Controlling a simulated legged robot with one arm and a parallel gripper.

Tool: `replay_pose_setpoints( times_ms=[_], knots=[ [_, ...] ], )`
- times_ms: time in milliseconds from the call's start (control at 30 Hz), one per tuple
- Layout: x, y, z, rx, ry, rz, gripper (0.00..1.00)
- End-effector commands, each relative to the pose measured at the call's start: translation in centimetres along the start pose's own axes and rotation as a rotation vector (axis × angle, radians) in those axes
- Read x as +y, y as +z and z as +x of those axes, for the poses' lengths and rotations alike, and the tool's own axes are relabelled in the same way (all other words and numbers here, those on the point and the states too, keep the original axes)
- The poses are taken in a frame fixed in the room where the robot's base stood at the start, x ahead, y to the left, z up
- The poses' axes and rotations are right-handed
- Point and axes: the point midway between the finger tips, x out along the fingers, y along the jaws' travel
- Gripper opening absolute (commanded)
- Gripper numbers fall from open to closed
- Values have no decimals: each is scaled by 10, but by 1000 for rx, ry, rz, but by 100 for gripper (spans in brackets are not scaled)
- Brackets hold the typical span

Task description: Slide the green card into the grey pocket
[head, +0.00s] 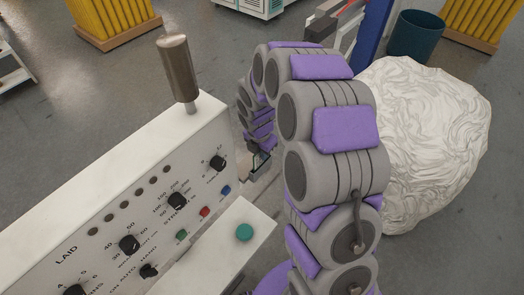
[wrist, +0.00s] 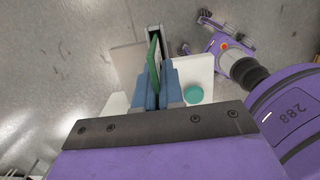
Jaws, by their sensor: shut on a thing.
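In the wrist view, the green card (wrist: 153,56) is a thin upright strip, seen nearly edge-on. My gripper (wrist: 159,68) has its blue fingers shut on the card, which sticks out beyond the fingertips. The grey pocket (wrist: 157,32) looks like a narrow dark-edged frame at the card's far end. The card's tip overlaps the pocket in the picture; I cannot tell how far inside it is. In the head view, my arm hides most of my gripper, and a small dark-edged piece, perhaps the pocket (head: 262,167), shows beside the machine.
A white control machine (head: 150,190) with knobs and a metal post (head: 178,70) stands at left. A white ledge with a round green button (head: 244,232) juts out near the arm; the button also shows in the wrist view (wrist: 193,94). A crumpled white bundle (head: 425,140) lies at right.

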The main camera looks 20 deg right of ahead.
Motion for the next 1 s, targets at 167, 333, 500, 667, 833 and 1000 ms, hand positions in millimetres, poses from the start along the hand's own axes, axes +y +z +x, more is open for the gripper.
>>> replay_pose_setpoints(
  times_ms=[167,333,500,667,833,1000],
  knots=[
    [0,0,3,0,0,0,0],
    [0,-1,6,0,0,0,0],
    [0,-1,8,0,0,0,11],
    [0,-1,8,0,0,0,26],
    [0,-1,8,0,0,0,38],
    [0,-1,8,0,-1,0,42]
  ],
)
